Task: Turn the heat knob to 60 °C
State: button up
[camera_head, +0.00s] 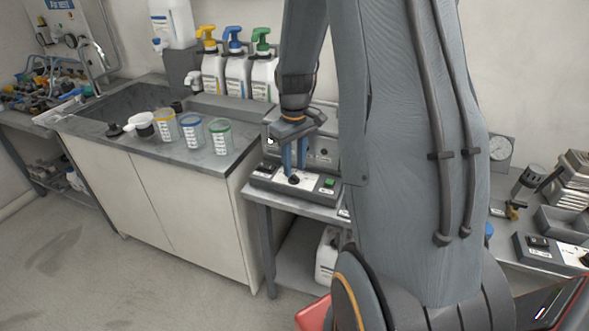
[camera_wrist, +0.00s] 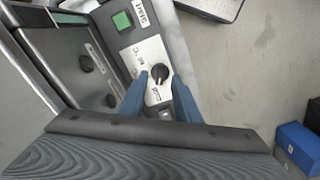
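The heat knob (camera_wrist: 160,74) is a black round knob with a raised grip bar, on a white printed plate of a grey control panel (camera_head: 262,183). In the head view the knob (camera_head: 294,180) shows just below my fingertips. My gripper (camera_head: 294,169) points down over the panel with its two blue fingers apart. In the wrist view my gripper (camera_wrist: 159,82) has one fingertip on each side of the knob, with gaps between. I cannot tell whether the tips reach down to its height.
A green button (camera_wrist: 122,21) sits beside the knob plate. A grey unit with dark knobs (camera_wrist: 87,63) stands close behind the panel. In the head view, a sink counter (camera_head: 190,155) with several cups is to the left. Open floor (camera_head: 80,265) lies in front.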

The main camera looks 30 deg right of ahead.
aim_at(294, 178)
jog(key=shift+f, duration=1.25)
grip_shut()
